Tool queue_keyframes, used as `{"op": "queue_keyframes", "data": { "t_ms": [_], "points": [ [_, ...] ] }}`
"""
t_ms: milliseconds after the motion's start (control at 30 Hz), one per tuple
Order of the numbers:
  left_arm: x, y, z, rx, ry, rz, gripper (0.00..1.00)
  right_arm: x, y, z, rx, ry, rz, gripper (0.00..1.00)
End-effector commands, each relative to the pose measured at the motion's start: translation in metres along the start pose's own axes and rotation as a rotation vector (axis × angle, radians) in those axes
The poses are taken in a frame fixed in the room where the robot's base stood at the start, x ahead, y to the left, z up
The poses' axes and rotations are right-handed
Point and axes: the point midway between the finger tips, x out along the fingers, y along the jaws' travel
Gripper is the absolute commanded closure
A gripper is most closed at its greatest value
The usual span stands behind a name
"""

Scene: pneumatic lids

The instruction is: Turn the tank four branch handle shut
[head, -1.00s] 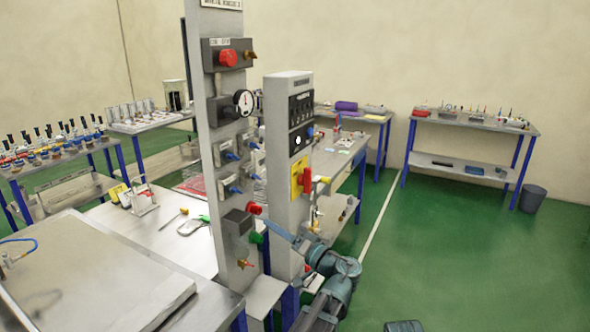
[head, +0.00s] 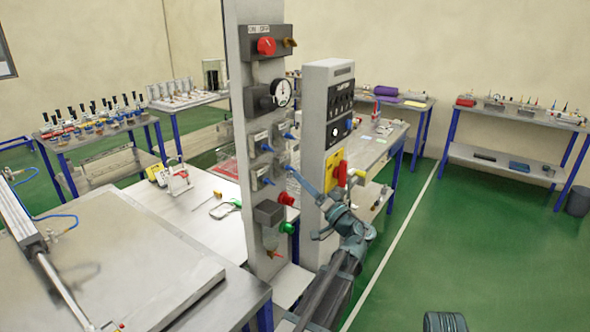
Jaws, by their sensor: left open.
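A grey upright panel (head: 243,110) carries several small valve blocks with blue handles, set in two columns below the gauge. The lower right blue handle (head: 292,168) is closest to my left gripper (head: 303,182). My left gripper is open, with its tip at or just in front of that handle. I cannot tell whether they touch. Other blue handles show at the upper right (head: 288,136), upper left (head: 267,148) and lower left (head: 268,181). The labels are too small to read, so I cannot tell which is tank four.
A red knob (head: 266,46) and a round gauge (head: 281,93) sit above the valves; red (head: 286,199) and green (head: 287,228) buttons sit below. A second post (head: 313,90) with a red switch (head: 341,170) stands close on the right. Open green floor lies farther right.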

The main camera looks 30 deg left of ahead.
Motion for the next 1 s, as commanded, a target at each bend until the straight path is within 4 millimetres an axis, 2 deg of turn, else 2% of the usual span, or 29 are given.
{"op": "queue_keyframes", "data": {
  "t_ms": [33,100,300,733,767,1000],
  "points": [
    [0.012,-0.001,-0.002,0.001,-0.002,-0.002,0.28,-0.005,0.001,0.0,0.0,0.0,0.0,0.5],
    [0.023,-0.001,-0.002,0.002,-0.002,-0.002,0.28,-0.008,0.001,0.001,0.0,0.0,0.0,0.5],
    [0.045,0.0,-0.001,0.001,0.0,-0.001,0.28,-0.013,0.001,0.001,0.0,0.0,0.0,0.5],
    [0.052,0.0,0.0,0.0,0.001,0.0,0.28,-0.014,0.001,0.001,0.0,0.0,0.0,0.5],
    [0.052,0.0,0.0,0.0,0.001,0.0,0.29,-0.014,0.001,0.001,0.0,0.0,0.0,0.5],
    [0.052,0.0,0.0,0.001,0.001,0.0,0.72,-0.014,0.001,0.001,0.0,0.0,0.0,0.5]
  ]
}}
